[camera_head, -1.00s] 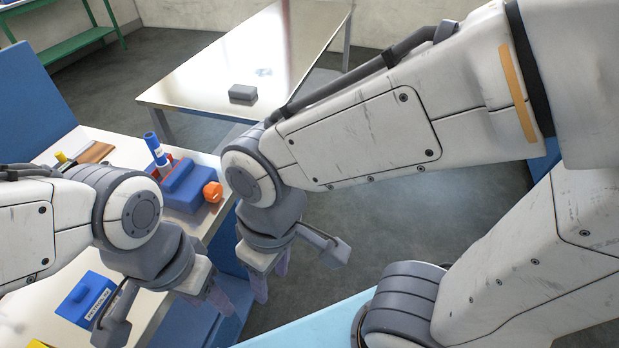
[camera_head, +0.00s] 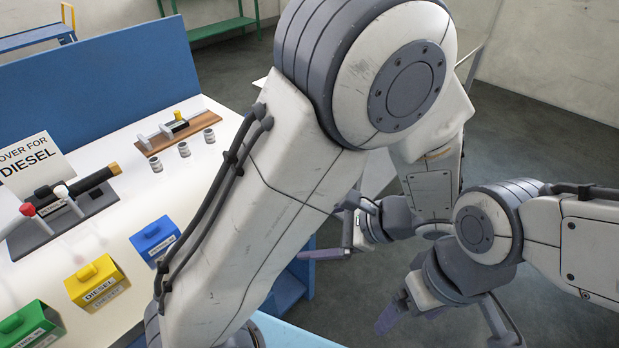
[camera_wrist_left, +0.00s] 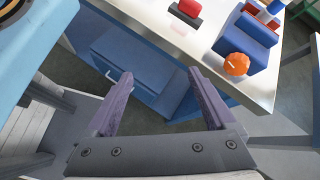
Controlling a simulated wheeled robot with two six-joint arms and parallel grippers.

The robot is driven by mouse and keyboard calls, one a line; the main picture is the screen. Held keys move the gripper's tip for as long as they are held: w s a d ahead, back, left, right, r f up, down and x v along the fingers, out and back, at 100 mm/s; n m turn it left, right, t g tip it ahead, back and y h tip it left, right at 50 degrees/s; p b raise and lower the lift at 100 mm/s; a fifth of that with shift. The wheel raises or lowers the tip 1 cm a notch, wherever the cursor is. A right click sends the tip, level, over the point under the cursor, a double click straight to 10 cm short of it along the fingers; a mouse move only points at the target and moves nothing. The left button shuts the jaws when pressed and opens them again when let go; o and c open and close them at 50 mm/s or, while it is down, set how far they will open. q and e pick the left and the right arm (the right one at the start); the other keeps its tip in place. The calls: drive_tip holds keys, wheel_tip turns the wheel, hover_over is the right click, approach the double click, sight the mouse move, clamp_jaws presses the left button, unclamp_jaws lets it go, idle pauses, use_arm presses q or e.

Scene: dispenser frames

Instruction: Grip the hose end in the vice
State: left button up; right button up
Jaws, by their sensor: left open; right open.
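A blue block with an orange knob (camera_wrist_left: 237,63), which looks like the vice, sits at the table edge in the left wrist view. A black tube with a brass-coloured tip (camera_head: 94,181) lies on a dark base in the head view; I cannot tell if it is the hose end. My left gripper (camera_wrist_left: 158,73) is open and empty, beside and below the table edge, apart from the blue block. My right gripper (camera_head: 395,312) is open and appears empty, over the floor right of the table. My large arm links hide part of the table in the head view.
Blue (camera_head: 154,240), yellow (camera_head: 97,283) and green (camera_head: 30,328) boxes stand along the table's front. Behind are three small metal cylinders (camera_head: 184,149) and a wooden board (camera_head: 178,132). A sign reading DIESEL (camera_head: 30,165) stands at left. A blue panel (camera_head: 90,88) backs the table.

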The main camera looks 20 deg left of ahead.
use_arm(q)
drive_tip(key=w+f+m+t+y, duration=0.6)
drive_tip(key=w+m, duration=0.1)
drive_tip(key=w, duration=0.4)
drive_tip(key=shift+t, duration=0.4)
drive_tip(key=shift+r+p+x, duration=0.1)
drive_tip(key=shift+p+x, duration=0.2)
drive_tip(key=shift+x, duration=2.3)
drive_tip(key=shift+r+p+x, duration=0.15)
drive_tip(key=shift+p+x, duration=0.1)
drive_tip(key=shift+x, duration=2.3)
drive_tip(key=c, duration=1.4)
